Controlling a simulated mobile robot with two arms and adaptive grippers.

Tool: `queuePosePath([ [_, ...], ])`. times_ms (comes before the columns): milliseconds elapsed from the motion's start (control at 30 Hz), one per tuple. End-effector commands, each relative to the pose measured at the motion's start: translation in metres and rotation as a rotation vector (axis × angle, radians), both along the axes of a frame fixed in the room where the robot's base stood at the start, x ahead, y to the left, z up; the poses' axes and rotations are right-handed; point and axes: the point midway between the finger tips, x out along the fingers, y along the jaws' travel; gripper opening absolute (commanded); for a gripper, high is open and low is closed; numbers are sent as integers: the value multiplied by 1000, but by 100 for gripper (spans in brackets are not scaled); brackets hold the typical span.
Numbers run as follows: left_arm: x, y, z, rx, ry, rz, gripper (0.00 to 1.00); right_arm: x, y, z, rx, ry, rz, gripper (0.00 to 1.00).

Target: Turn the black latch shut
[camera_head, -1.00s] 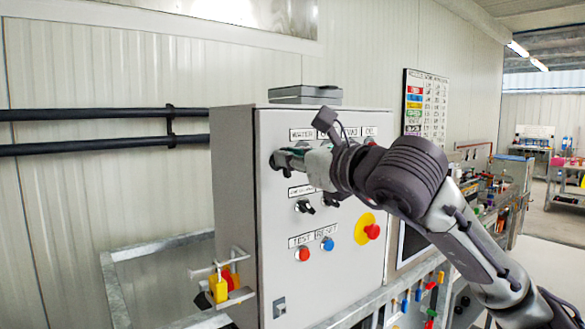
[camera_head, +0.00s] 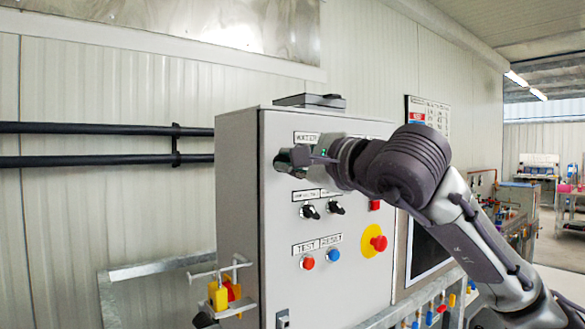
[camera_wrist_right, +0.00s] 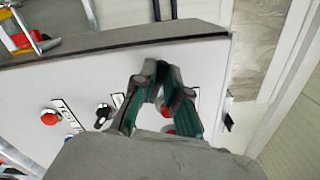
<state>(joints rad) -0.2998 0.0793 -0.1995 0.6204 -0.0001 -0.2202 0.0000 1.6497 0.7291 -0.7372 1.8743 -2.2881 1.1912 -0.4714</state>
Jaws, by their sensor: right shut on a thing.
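My right gripper (camera_head: 286,160) reaches in from the right to the upper left of the grey cabinet's front (camera_head: 300,285), under the WATER label (camera_head: 306,137). In the right wrist view, its green-sided fingers (camera_wrist_right: 160,78) come together with dark tips close to the panel. It is shut on the black latch, which is mostly hidden by the dark fingertips; I cannot tell its angle. My left gripper is not in view.
Below are black selector knobs (camera_head: 310,212), a red button (camera_head: 307,262), a blue button (camera_head: 333,255) and a red emergency stop on yellow (camera_head: 378,243). A yellow padlock (camera_head: 218,295) hangs on a bracket at the cabinet's left side. Pipes run along the wall.

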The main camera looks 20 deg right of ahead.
Motion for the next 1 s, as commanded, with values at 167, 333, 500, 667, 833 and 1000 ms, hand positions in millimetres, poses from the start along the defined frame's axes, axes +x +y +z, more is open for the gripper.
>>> queuePosePath([
  [167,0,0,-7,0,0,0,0,-1,1,-2,-143,-54,1,0],
  [333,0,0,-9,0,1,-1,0,0,1,-4,-255,-92,1,0],
  [500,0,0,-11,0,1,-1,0,-1,1,-5,-335,-122,1,0],
  [667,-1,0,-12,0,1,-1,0,0,1,-6,-382,-139,1,0],
  [833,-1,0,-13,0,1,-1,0,0,1,-6,-403,-146,1,0],
  [1000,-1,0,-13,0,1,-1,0,0,2,-6,-408,-147,1,0],
])
